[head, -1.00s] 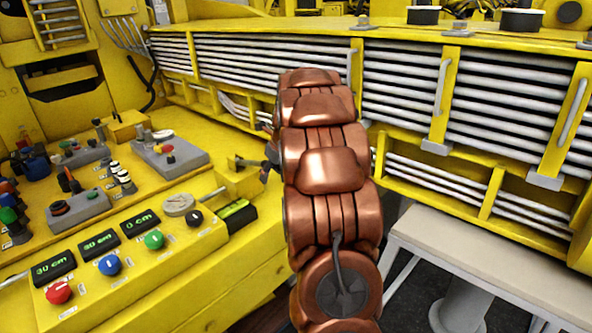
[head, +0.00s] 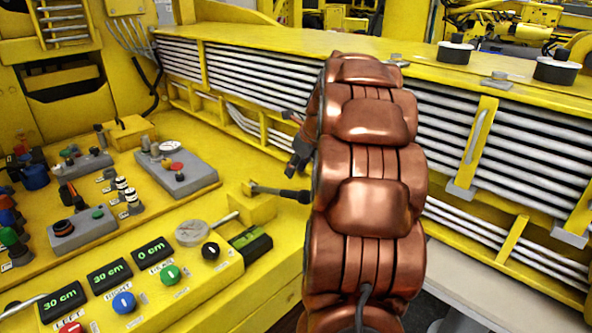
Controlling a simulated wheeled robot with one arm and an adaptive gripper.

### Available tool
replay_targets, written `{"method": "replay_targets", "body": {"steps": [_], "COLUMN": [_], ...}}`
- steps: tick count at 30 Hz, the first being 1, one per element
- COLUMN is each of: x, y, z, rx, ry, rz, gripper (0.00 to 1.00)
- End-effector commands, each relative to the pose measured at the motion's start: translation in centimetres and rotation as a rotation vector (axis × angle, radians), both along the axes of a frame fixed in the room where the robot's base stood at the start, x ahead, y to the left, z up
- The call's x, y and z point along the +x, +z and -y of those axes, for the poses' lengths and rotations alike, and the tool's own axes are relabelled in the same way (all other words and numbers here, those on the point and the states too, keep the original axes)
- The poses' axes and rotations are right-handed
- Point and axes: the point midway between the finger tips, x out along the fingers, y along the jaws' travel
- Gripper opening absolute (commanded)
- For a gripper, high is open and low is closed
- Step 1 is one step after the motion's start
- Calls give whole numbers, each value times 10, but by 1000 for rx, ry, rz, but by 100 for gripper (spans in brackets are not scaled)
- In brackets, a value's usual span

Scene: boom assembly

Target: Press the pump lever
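A dark rod-like lever (head: 280,192) sticks out to the right from a yellow bracket at the right side of the yellow console (head: 165,222). It looks like the pump lever, but I see no label on it. My gripper (head: 297,155) shows only as dark finger parts at the left edge of my copper-coloured arm, just above the lever's outer end. The arm hides the rest of it. I cannot tell whether the fingers touch the lever, or whether they are open or shut.
A yellow wall with pale pipes (head: 262,79) runs behind my arm. A pale bench (head: 500,290) stands at the lower right.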

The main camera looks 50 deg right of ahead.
Motion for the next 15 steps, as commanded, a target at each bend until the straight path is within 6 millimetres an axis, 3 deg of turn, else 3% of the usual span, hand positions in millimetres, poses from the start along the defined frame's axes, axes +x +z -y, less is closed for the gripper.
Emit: {"method": "replay_targets", "body": {"steps": [7, 15], "x": [0, 3], "y": [2, 4], "z": [0, 2], "rx": [0, -35], "ry": [0, 86], "rz": [0, 3], "gripper": [33, 6]}}
